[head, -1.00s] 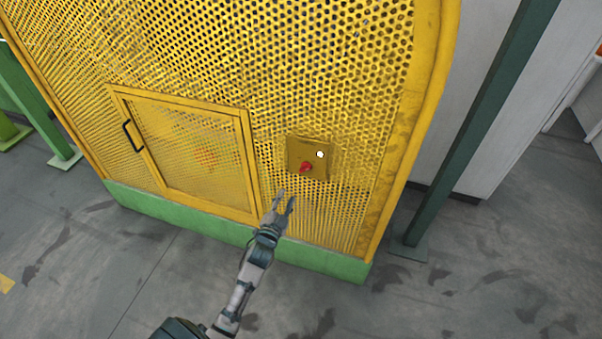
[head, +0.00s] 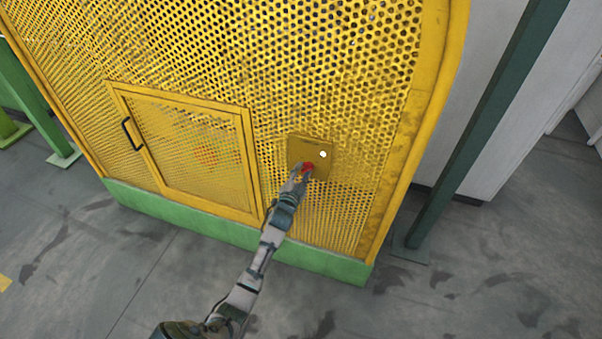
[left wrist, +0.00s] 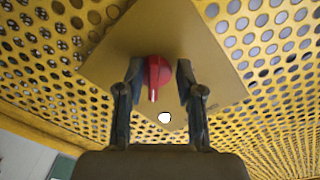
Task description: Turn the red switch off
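The red switch (head: 308,167) is a knob on a yellow-brown plate (head: 298,146) fixed to the perforated yellow guard. A white round button or lamp (head: 323,154) sits beside it on the plate. My left gripper (head: 303,173) is at the switch. In the left wrist view, the red switch (left wrist: 153,74) lies between the two fingers of my left gripper (left wrist: 156,82). The fingers are apart, with a visible gap on the right; the left finger is close to the knob, and I cannot tell whether it touches. My right gripper is not in view.
A framed mesh door (head: 180,211) with a black handle (head: 131,134) is left of the plate. A green base strip (head: 180,213) runs along the guard's bottom. A dark green post (head: 470,140) stands to the right. The grey floor in front is clear.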

